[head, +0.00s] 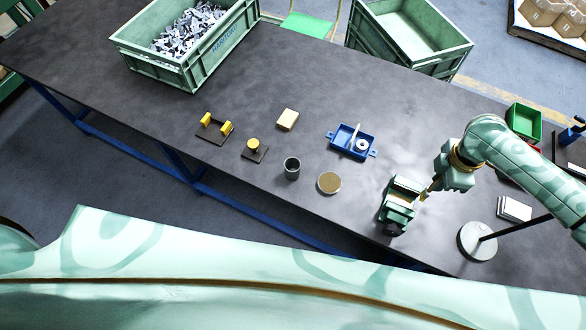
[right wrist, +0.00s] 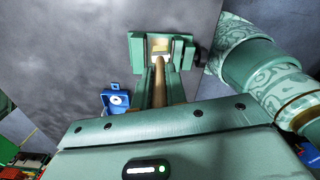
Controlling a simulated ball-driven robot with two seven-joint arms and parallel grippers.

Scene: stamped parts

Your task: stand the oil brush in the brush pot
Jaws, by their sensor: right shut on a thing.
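My right gripper (head: 430,190) is shut on a thin tan wooden stick, seemingly the oil brush (head: 423,196), right beside a green vise-like block (head: 398,205). In the right wrist view, the brush handle (right wrist: 160,65) lies between the fingers (right wrist: 160,76) and points at the green block (right wrist: 160,46). I cannot tell whether it touches the block, and the bristles do not show clearly. A grey open cup, seemingly the brush pot (head: 292,168), stands upright on the dark table, well left of my right gripper. My left gripper is not in view.
A round tin with a brown top (head: 329,182) stands between pot and block. A blue tray (head: 364,153) with small parts lies behind. A tan block (head: 288,119) and yellow-topped pieces (head: 254,147) lie left. A round lamp-like base (head: 477,241) stands right.

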